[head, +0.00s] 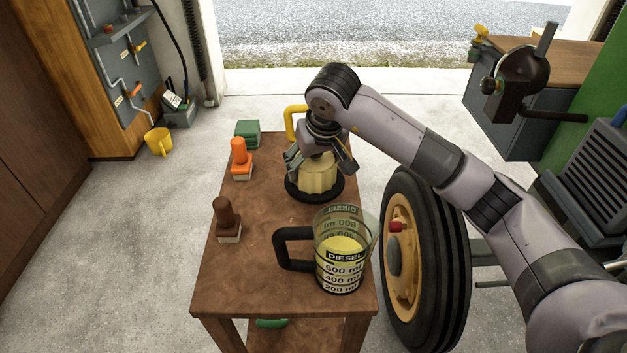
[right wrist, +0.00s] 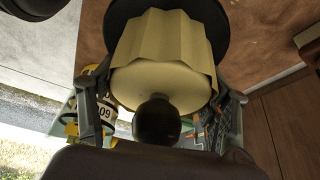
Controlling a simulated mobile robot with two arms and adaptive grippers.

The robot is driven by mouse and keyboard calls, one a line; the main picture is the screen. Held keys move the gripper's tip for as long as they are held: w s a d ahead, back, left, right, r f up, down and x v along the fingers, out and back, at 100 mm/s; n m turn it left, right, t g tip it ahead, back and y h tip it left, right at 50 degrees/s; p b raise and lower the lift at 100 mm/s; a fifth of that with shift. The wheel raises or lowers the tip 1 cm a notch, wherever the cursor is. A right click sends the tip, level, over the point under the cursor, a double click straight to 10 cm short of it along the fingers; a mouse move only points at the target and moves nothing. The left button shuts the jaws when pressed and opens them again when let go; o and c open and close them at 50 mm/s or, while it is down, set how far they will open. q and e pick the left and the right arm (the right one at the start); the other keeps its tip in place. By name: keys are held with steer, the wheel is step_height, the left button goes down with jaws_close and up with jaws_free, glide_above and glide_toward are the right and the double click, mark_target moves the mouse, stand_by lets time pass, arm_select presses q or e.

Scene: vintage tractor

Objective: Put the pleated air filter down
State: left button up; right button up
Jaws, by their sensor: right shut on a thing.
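The pleated air filter (head: 317,181) has a cream pleated body, a wide black disc at its base and a black knob. It is upright at the table's right side, and I cannot tell whether the disc touches the wood. My right gripper (head: 320,162) comes down from above and is shut on it. In the right wrist view the filter (right wrist: 165,65) sits between the two fingers of the gripper (right wrist: 158,105). The wooden table (head: 265,235) is under it. My left gripper is not in view.
A diesel measuring jug (head: 341,262) stands in front of the filter. An orange-handled brush (head: 240,155), a brown-handled one (head: 228,218) and a green box (head: 247,133) line the left side. A yellow handle (head: 293,121) shows behind my gripper. A tractor wheel (head: 425,255) is close on the right.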

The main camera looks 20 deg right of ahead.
mark_target(319, 164)
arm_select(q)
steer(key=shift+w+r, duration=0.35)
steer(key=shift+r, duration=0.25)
arm_select(e)
steer(key=shift+f, duration=2.25)
arm_select(q)
steer(key=shift+b, duration=0.3)
arm_select(e)
steer(key=shift+f, duration=0.1)
steer(key=o, duration=1.2)
steer(key=shift+o, duration=1.1)
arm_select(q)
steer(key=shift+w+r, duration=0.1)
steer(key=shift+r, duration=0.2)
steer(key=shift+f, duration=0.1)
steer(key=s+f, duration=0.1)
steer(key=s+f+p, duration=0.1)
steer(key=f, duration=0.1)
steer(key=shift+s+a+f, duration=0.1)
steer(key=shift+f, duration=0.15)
arm_select(e)
steer(key=v, duration=1.2)
steer(key=shift+s, duration=0.1)
